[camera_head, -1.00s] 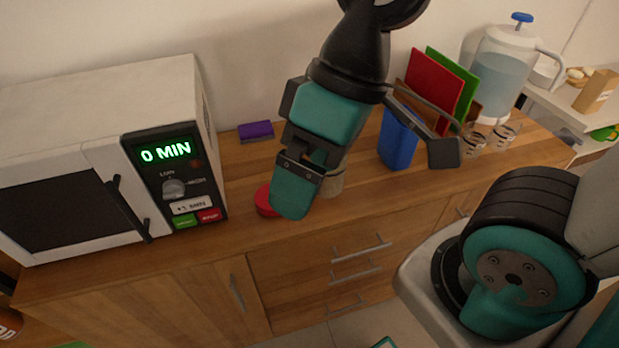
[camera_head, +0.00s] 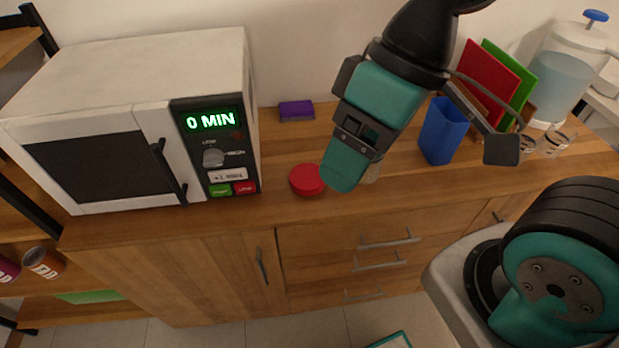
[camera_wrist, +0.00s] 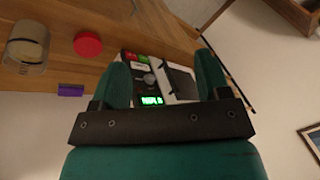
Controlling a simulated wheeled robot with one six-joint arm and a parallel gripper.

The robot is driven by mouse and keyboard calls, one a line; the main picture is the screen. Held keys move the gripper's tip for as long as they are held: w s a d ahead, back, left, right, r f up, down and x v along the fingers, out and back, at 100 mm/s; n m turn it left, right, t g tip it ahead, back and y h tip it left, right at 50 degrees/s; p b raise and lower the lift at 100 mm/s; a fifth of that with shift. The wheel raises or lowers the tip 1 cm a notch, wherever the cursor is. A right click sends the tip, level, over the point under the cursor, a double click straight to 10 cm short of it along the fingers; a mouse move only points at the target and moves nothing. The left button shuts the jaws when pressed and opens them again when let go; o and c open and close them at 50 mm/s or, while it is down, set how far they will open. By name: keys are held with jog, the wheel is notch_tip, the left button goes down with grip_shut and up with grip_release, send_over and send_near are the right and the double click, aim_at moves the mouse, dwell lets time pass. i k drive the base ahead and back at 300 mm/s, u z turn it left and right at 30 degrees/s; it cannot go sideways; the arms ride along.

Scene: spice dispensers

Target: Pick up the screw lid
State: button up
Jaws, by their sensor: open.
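The red round screw lid (camera_head: 307,180) lies flat on the wooden counter, right of the microwave. It also shows in the wrist view (camera_wrist: 88,45), left of my fingers. My gripper (camera_head: 343,172) is above the counter just right of the lid in the head view, apart from it as far as I can tell. In the wrist view my gripper (camera_wrist: 164,80) has its two teal fingers spread with nothing between them. A clear glass jar (camera_wrist: 27,45) stands beside the lid; in the head view my gripper mostly hides it.
The white microwave (camera_head: 120,80) stands left of the lid. A purple sponge-like block (camera_head: 296,110) lies behind it. A blue container (camera_head: 443,130), cutting boards (camera_head: 488,85), glasses (camera_head: 552,144) and a water dispenser (camera_head: 563,75) stand to the right. The counter's front edge is close to the lid.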

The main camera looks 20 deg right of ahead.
aim_at(304, 179)
jog(key=z, duration=1.3)
jog(key=k, duration=0.85)
jog(key=u, duration=1.35)
jog(key=i, duration=0.5)
jog(key=u, duration=0.05)
